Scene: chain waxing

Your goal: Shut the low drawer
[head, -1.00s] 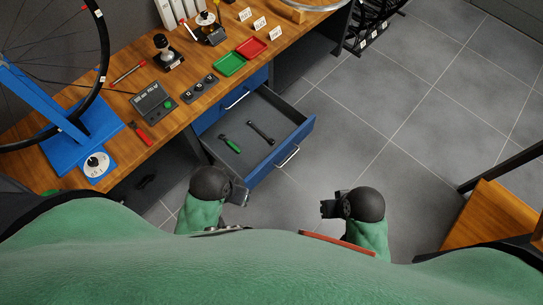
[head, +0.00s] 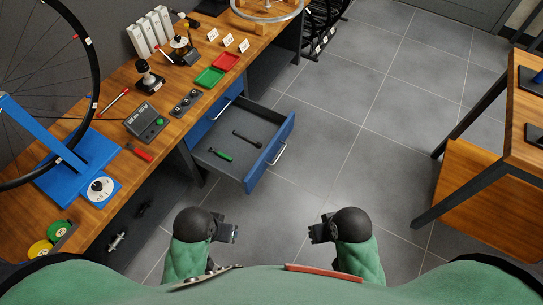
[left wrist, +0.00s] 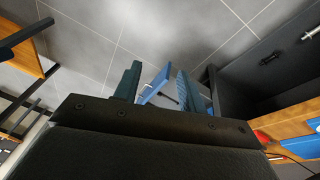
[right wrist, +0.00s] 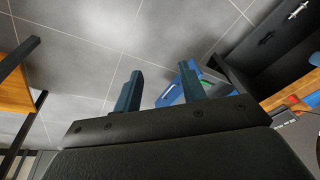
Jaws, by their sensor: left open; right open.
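The low drawer (head: 211,169) is pulled out from under the workbench, with a blue front (head: 283,139) and a silver handle (head: 278,153). A green-handled tool (head: 220,155) and a dark tool (head: 247,139) lie in it. My left gripper (head: 236,233) is open and empty, on the near side of the drawer and apart from it. My right gripper (head: 312,233) is open and empty, farther right, apart from the drawer. The blue drawer also shows between the fingers in the left wrist view (left wrist: 156,84) and beside a finger in the right wrist view (right wrist: 168,96).
The wooden workbench (head: 112,107) runs along the left, with trays, tools and a blue wheel stand (head: 75,178) on it. A closed blue drawer (head: 221,106) sits above. Another wooden table (head: 482,183) stands at right. The tiled floor between is clear.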

